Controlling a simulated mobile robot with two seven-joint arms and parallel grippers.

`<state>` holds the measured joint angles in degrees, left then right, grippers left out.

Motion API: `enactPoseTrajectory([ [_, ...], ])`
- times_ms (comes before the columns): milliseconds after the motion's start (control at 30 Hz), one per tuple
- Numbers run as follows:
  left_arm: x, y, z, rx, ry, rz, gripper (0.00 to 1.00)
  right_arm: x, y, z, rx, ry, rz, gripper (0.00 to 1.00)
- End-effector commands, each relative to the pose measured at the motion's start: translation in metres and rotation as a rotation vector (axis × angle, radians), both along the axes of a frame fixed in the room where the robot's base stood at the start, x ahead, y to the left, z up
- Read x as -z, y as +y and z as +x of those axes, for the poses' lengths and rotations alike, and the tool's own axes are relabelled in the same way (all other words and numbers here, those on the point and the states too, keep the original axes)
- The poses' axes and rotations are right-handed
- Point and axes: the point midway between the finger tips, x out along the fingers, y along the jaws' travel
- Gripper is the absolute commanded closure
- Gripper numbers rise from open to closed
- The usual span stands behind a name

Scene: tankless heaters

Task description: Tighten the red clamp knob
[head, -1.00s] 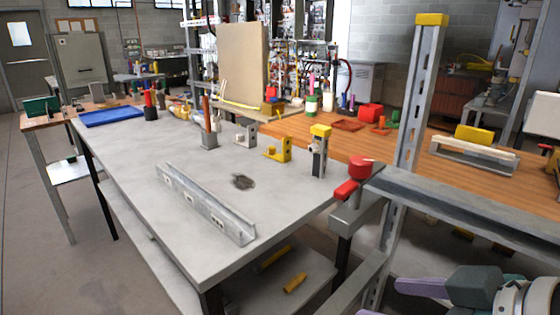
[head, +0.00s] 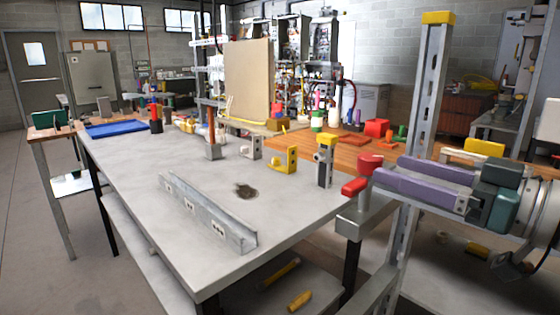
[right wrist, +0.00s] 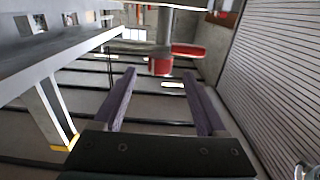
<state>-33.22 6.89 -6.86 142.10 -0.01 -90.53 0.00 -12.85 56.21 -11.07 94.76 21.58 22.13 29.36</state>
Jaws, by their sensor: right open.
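The red clamp knob (head: 370,162) sits on a grey clamp post at the near right corner of the grey workbench, with a red lever-like piece (head: 354,187) beside it. My right gripper (head: 386,171) comes in from the right with its purple fingers pointing at the knob. In the right wrist view the fingers stand apart (right wrist: 159,73), and the red knob (right wrist: 160,66) shows ahead between the fingertips. The gripper is open and empty; I cannot tell whether a fingertip touches the knob. My left gripper is not in view.
A slotted metal upright (head: 424,100) with a yellow cap stands just behind my right gripper. A metal channel (head: 208,212) lies on the workbench (head: 180,255). A yellow bracket (head: 287,160) and a yellow-topped post (head: 325,165) stand near the knob.

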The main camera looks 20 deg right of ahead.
Motion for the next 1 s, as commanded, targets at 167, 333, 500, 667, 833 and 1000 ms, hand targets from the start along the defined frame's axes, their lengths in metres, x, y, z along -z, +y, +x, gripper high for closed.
enactPoseTrajectory([
  [167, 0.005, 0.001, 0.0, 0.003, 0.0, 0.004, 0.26, -0.001, 0.01, 0.025, 0.001, -0.004, 0.001, 0.26],
  [333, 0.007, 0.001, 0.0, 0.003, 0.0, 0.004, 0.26, 0.0, 0.016, 0.042, 0.001, -0.001, -0.001, 0.26],
  [500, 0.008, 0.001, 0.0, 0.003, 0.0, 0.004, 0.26, 0.0, 0.021, 0.05, 0.0, 0.0, 0.0, 0.26],
  [667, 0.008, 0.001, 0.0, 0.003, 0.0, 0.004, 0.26, 0.0, 0.021, 0.052, 0.0, 0.001, -0.001, 0.26],
  [833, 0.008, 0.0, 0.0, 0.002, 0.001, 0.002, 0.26, 0.0, 0.021, 0.052, 0.0, 0.001, -0.002, 0.26],
  [1000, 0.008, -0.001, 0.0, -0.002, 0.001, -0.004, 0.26, 0.0, 0.021, 0.052, 0.0, 0.001, -0.001, 0.45],
])
